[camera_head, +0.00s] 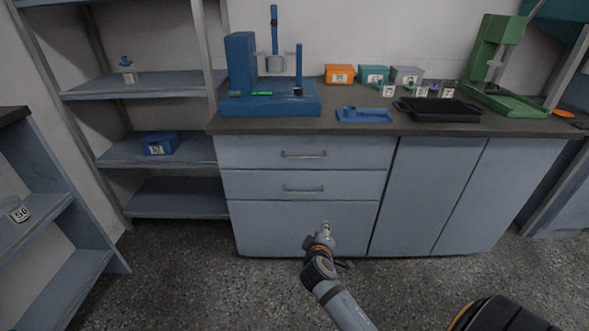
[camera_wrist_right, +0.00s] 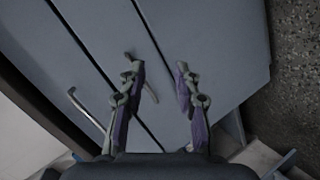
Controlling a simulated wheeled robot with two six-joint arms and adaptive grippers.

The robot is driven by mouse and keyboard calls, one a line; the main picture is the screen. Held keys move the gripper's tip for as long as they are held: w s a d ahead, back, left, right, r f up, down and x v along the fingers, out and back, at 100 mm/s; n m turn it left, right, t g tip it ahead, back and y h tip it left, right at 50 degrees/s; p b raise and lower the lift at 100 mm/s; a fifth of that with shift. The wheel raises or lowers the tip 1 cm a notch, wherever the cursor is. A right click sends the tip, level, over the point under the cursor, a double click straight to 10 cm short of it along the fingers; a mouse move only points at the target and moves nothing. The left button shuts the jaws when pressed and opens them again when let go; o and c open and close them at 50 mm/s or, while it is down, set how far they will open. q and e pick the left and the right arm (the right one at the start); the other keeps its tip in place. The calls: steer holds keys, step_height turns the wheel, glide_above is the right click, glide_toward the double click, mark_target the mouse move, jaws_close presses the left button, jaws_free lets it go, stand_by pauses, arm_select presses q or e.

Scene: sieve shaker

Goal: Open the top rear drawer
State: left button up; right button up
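The top drawer (camera_head: 250,151) is the upper grey front under the dark worktop of the rear cabinet, and it is closed. Its bar handle (camera_head: 303,155) runs level across the middle; in the right wrist view the handle (camera_wrist_right: 84,107) shows at the left, outside the fingers. My right gripper (camera_head: 322,233) is low in front of the bottom front, below the top drawer. In the right wrist view its fingers (camera_wrist_right: 158,98) are apart with nothing between them. My left gripper is not in view.
A second drawer (camera_head: 250,185) with its own handle (camera_head: 303,190) lies below the top one, also closed. The worktop (camera_head: 350,127) carries a blue press (camera_head: 242,75), a black tray (camera_head: 440,110) and small boxes. Shelves (camera_head: 150,84) stand left. The floor in front is clear.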

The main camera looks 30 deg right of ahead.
steer(key=w+r+n+t+h+b, duration=0.1)
steer(key=w+r+n+t+h, duration=0.15)
steer(key=w+r, duration=0.3)
steer(key=n+t+b, duration=0.1)
steer(key=n+t, duration=0.4)
glide_toward(304, 158)
steer(key=shift+m+g, duration=0.25)
steer(key=shift+m, duration=0.1)
steer(key=b+x, duration=0.1)
steer(key=x, duration=0.9)
steer(key=shift+w+d+r, duration=0.1)
steer(key=shift+w+d, duration=0.05)
steer(key=shift+w, duration=0.1)
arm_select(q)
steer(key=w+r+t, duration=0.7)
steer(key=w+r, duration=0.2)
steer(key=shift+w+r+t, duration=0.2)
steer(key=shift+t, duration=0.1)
arm_select(e)
steer(key=shift+c, duration=0.2)
jaws_close()
